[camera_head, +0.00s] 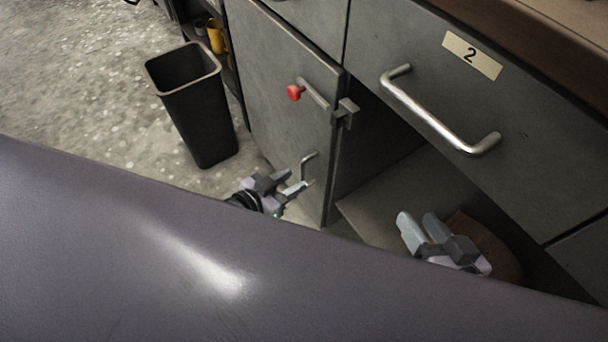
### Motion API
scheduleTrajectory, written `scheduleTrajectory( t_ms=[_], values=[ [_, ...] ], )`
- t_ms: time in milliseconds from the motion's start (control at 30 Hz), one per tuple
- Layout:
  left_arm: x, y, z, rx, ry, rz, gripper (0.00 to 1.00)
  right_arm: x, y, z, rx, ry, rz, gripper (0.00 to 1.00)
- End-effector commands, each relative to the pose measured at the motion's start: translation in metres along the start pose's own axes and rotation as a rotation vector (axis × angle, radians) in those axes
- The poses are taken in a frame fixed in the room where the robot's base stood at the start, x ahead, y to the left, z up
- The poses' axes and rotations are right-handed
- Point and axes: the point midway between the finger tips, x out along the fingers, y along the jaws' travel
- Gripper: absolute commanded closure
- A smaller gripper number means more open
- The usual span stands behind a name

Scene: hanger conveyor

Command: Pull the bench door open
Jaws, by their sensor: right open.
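The bench door (275,80) is a grey panel left of centre, with a red-knobbed latch (295,92) near its upper right and a small metal bar handle (308,160) lower down. Its right edge shows, beside a dark opening; I cannot tell for sure how far it stands from its frame. My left gripper (298,180) is at the lower end of the handle, its fingers apart; whether they touch the handle I cannot tell. My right gripper (418,230) is open and empty, low in front of the opening, right of the door.
A drawer (430,60) labelled 2 with a long metal handle (440,115) overhangs the opening. A black bin (195,110) stands on the floor left of the door. A yellow object (216,37) sits on a shelf behind it. A brown rounded object (490,245) lies beyond my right gripper.

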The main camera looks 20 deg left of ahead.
Motion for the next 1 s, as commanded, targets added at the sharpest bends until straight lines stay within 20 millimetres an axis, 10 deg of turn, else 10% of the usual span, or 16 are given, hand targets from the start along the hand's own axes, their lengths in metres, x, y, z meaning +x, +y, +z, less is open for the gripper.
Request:
scheduleTrajectory(
  t_ms=[300,667,800,1000],
  values=[
    [0.042,0.0,0.002,0.0,0.001,-0.001,0.62,0.008,-0.006,0.005,0.035,0.03,-0.049,0.57],
    [0.047,0.0,0.0,0.0,-0.001,0.0,0.62,0.008,-0.007,0.003,0.034,0.036,-0.052,0.57],
    [0.047,0.0,0.0,0.0,-0.001,0.0,1.0,0.008,-0.007,0.003,0.034,0.035,-0.052,0.57],
    [0.046,0.0,0.0,0.0,-0.001,0.0,1.0,0.008,-0.007,0.003,0.034,0.035,-0.052,0.57]
  ],
)
